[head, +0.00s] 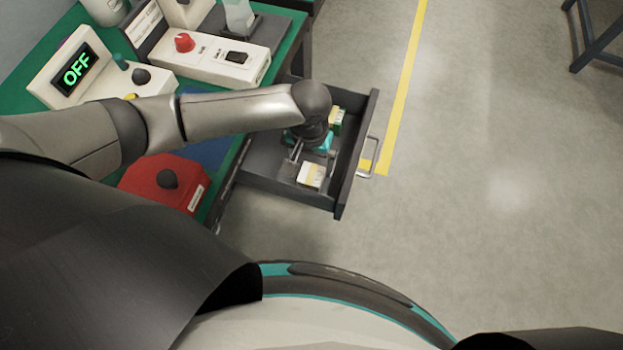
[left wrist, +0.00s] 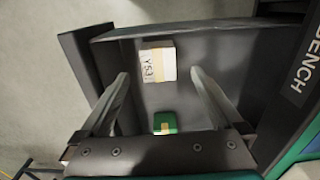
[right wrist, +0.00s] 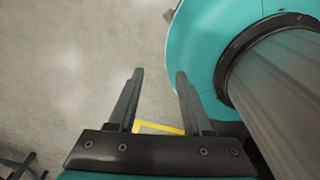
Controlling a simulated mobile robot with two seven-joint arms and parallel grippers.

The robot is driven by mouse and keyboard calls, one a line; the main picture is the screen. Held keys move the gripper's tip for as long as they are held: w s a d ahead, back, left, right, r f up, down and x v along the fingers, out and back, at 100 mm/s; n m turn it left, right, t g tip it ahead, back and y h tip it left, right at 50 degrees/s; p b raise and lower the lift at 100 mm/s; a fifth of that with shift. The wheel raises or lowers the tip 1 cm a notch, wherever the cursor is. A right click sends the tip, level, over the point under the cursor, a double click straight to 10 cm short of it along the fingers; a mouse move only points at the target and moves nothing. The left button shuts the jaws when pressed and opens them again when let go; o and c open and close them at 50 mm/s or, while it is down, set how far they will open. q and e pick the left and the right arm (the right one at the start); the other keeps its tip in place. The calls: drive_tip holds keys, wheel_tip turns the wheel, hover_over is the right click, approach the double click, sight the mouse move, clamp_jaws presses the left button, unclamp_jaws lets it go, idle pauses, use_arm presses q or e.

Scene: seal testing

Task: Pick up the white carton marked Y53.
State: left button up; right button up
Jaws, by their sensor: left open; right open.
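The white carton marked Y53 (left wrist: 157,66) lies in the open drawer. In the left wrist view it is beyond my fingertips, roughly between their lines, with its Y53 label readable. In the head view the white carton (head: 311,176) lies near the drawer's front corner. My left gripper (left wrist: 158,78) is open and empty above the drawer; in the head view it points down into the drawer, partly hidden by my arm. My right gripper (right wrist: 157,75) is open and empty over the floor, beside my own base.
A green carton (left wrist: 165,122) also lies in the drawer and shows in the head view (head: 336,121). The dark drawer (head: 345,180) has raised walls and a front handle (head: 367,160). A red box (head: 160,184) and a display reading OFF (head: 75,68) stand on the bench.

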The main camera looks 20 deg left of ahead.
sight(311, 174)
use_arm(q)
wheel_tip(311, 174, down, 2)
drive_tip(key=shift+f+b, duration=0.15)
drive_tip(key=shift+b, duration=0.15)
drive_tip(key=f, duration=0.1)
drive_tip(key=f+b, duration=0.1)
drive_tip(key=f, duration=0.1)
drive_tip(key=f+b, duration=0.1)
drive_tip(key=shift+w+d+f, duration=0.15)
drive_tip(key=shift+w, duration=0.1)
drive_tip(key=shift+f+b, duration=0.3)
drive_tip(key=c, duration=1.2)
clamp_jaws()
use_arm(e)
drive_tip(key=f, duration=0.2)
drive_tip(key=w+d+f, duration=0.1)
drive_tip(key=shift+f, duration=0.25)
